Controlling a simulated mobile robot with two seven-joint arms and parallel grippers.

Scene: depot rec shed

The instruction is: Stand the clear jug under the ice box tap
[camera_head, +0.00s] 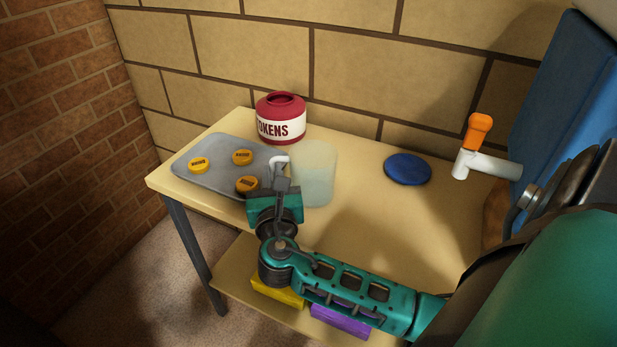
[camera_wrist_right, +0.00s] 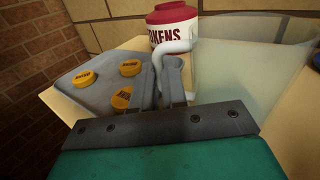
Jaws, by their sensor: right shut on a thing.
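The clear jug (camera_head: 315,172) is a pale see-through vessel near the middle of the table. It looks upright; whether its base touches the table I cannot tell. My right gripper (camera_head: 281,182) is shut on its white handle, on the jug's left side. In the right wrist view the fingers (camera_wrist_right: 172,82) close around the handle, with the jug (camera_wrist_right: 260,55) to their right. The ice box (camera_head: 565,95) is blue, at the right, partly hidden by my arm. Its white tap (camera_head: 487,165) with an orange lever points left. My left gripper is not in view.
A blue round disc (camera_head: 407,169) lies on the table (camera_head: 385,215) left of the tap. A grey tray (camera_head: 215,150) with yellow tokens and a red-and-white tokens jar (camera_head: 280,120) stand near the jug. Yellow and purple blocks (camera_head: 340,320) sit on the lower shelf. Table between jug and disc is clear.

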